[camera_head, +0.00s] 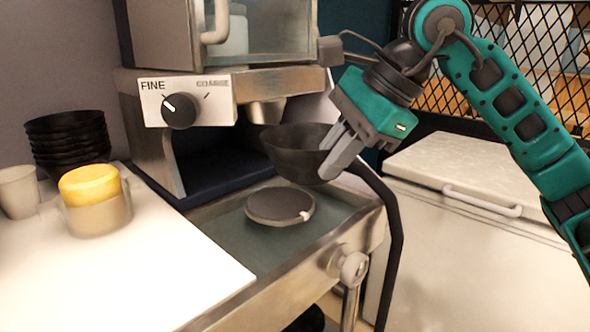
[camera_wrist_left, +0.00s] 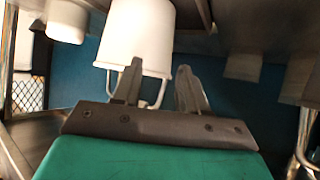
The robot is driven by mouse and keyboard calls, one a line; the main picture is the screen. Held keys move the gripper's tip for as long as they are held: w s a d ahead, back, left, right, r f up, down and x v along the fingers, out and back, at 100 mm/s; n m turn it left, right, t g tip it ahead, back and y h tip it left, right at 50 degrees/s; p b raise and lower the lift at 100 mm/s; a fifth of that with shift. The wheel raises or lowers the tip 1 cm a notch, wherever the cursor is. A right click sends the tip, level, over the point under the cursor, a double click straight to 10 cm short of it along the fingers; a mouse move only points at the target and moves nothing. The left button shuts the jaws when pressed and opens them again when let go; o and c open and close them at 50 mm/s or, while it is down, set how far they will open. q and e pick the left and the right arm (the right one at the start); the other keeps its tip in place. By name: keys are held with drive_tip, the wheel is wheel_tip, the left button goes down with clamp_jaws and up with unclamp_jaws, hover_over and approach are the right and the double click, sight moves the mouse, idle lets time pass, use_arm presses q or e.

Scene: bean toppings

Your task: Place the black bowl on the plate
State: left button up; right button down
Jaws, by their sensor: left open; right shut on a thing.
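A black bowl (camera_head: 294,150) is held by its right rim in my right gripper (camera_head: 338,158), which is shut on it. The bowl hangs slightly tilted in front of the machine. The plate seems to be the dark round disc (camera_head: 279,205) on the machine's tray, just below the bowl; a gap shows between them. The left gripper is not in the head view. In the left wrist view my left gripper (camera_wrist_left: 158,90) is open, its two fingers apart, with a white cylindrical container (camera_wrist_left: 140,38) behind them.
The machine (camera_head: 152,140) with a "FINE" knob stands behind. A stack of black bowls (camera_head: 68,140) and a yellow-lidded jar (camera_head: 95,200) are on the white counter (camera_head: 170,275) at left. A white chest (camera_head: 480,235) with a handle is at right. A black hose hangs beside the tray.

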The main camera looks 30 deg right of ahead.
sight(297, 168)
drive_tip(key=w, duration=0.2)
drive_tip(key=w+a+p, duration=0.1)
drive_tip(key=w, duration=0.1)
drive_tip(key=w+a+p, duration=0.1)
drive_tip(key=shift+w+a+r, duration=0.1)
drive_tip(key=shift+w+r, duration=0.1)
drive_tip(key=shift+w, duration=0.2)
wheel_tip(297, 168, down, 3)
drive_tip(key=shift+w+b, duration=0.15)
drive_tip(key=shift+b, duration=1.1)
drive_tip(key=shift+f, duration=0.3)
drive_tip(key=shift+f+b, duration=0.2)
drive_tip(key=shift+b, duration=0.25)
wheel_tip(297, 168, down, 4)
drive_tip(key=b, duration=0.3)
drive_tip(key=shift+w+r, duration=0.1)
drive_tip(key=shift+r, duration=0.05)
use_arm(q)
drive_tip(key=f, duration=0.3)
drive_tip(key=shift+w, duration=0.2)
use_arm(e)
drive_tip(key=shift+r, duration=0.15)
